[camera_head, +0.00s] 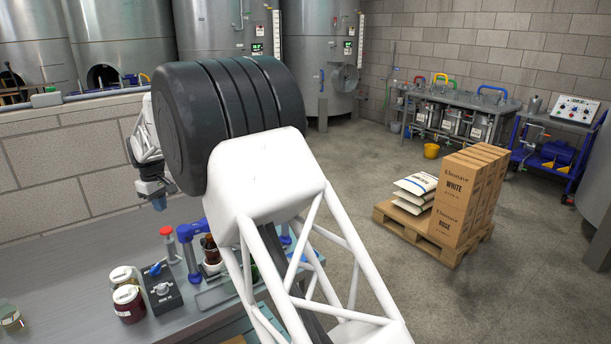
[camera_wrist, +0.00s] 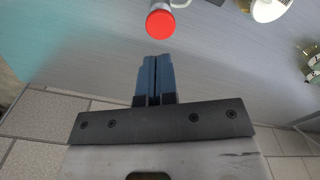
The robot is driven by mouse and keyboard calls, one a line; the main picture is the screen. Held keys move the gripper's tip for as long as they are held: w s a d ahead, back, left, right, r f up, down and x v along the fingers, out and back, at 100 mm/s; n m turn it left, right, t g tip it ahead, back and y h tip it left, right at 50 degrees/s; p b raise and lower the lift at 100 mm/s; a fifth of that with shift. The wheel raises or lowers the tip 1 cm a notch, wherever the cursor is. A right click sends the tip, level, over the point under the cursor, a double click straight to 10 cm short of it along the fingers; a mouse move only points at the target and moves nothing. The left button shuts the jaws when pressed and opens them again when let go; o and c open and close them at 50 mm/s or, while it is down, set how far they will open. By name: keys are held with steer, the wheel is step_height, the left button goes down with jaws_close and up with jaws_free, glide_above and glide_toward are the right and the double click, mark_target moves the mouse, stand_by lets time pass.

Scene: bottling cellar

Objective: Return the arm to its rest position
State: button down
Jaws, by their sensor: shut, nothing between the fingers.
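In the head view my gripper (camera_head: 158,202) hangs at the left, above the back part of the grey bench (camera_head: 60,262) by the block wall. It points down, clear of the bench top. In the wrist view its two blue fingers (camera_wrist: 153,72) lie side by side, shut with nothing between them. My white and black arm covers the middle of the head view and hides part of the bench.
On the bench stand a red-topped device (camera_head: 167,233), a blue-handled tool (camera_head: 189,245), jars (camera_head: 128,303) and a black box (camera_head: 162,289). Beyond the bench, a pallet (camera_head: 419,238) carries cartons (camera_head: 461,200) and sacks. Steel tanks (camera_head: 315,60) stand behind.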

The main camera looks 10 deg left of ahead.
steer(key=d+r+m, duration=0.1)
steer(key=d+r, duration=0.3)
steer(key=d, duration=0.5)
steer(key=w+d+r+m, duration=0.15)
steer(key=d+r, duration=0.25)
steer(key=d, duration=0.4)
steer(key=s+d+r+m, duration=0.1)
steer(key=d+r, duration=0.3)
steer(key=d, duration=0.5)
steer(key=s+d+r+m+t, duration=0.1)
steer(key=s+d+r+m, duration=0.2)
steer(key=d, duration=0.8)
steer(key=s+d+r+m, duration=0.15)
steer(key=s+d, duration=0.25)
steer(key=d, duration=0.7)
steer(key=s+d+m+t, duration=0.1)
steer(key=s+d+m, duration=0.2)
steer(key=s+d, duration=1.45)
steer(key=s+d+f+m, duration=0.2)
steer(key=s+d, duration=0.3)
steer(key=s, duration=0.3)
steer(key=s+d+f+m, duration=0.2)
steer(key=s+d+f, duration=0.3)
steer(key=s, duration=0.3)
steer(key=shift+d+f+t, duration=0.15)
steer(key=shift+d+t, duration=0.15)
steer(key=shift+d, duration=0.35)
